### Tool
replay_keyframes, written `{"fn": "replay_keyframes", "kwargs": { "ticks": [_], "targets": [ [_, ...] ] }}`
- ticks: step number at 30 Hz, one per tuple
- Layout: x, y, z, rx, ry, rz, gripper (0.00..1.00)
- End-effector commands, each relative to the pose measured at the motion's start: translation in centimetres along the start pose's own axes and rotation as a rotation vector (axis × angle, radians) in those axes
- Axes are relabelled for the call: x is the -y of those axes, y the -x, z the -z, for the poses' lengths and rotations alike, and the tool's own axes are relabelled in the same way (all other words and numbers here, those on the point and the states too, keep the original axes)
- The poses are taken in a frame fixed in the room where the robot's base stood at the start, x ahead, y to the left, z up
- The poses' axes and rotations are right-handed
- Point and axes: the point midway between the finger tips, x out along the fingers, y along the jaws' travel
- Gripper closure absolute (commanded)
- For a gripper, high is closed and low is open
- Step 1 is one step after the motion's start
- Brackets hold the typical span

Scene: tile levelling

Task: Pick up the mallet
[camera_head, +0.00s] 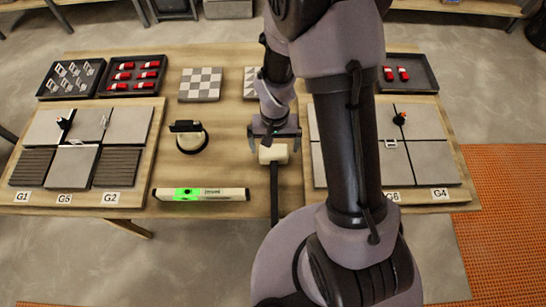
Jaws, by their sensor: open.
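The mallet lies on the wooden table in the head view, with a cream-coloured head (273,153) and a dark handle (274,195) running toward the table's front edge. My gripper (274,140) is open and just above and behind the mallet head. Its two fingers point down toward the head, one on each side as seen from here. I cannot tell whether the fingers touch it. The end of the handle passes close to my arm.
A level (201,194) with a green window lies left of the handle. A suction cup tool (190,137) stands behind it. Tile boards with labels lie left (81,200) and right (440,181), the right one partly hidden by my arm. Trays (137,61) of small parts stand at the back.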

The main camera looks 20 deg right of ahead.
Motion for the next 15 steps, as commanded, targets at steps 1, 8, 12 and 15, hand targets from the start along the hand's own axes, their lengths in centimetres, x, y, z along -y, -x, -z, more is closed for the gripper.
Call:
{"fn": "replay_keyframes", "kwargs": {
  "ticks": [1, 8, 12, 15],
  "targets": [
    [0.0, -0.5, 0.0, 0.0, 0.0, 0.0, 0.0],
    [0.2, -4.1, -0.3, 0.001, -0.001, 0.0, 0.0],
    [0.2, -5.8, -0.2, 0.0, 0.0, 0.001, 0.0],
    [0.2, -5.6, -0.2, -0.001, 0.0, 0.001, 0.0]
  ]
}}
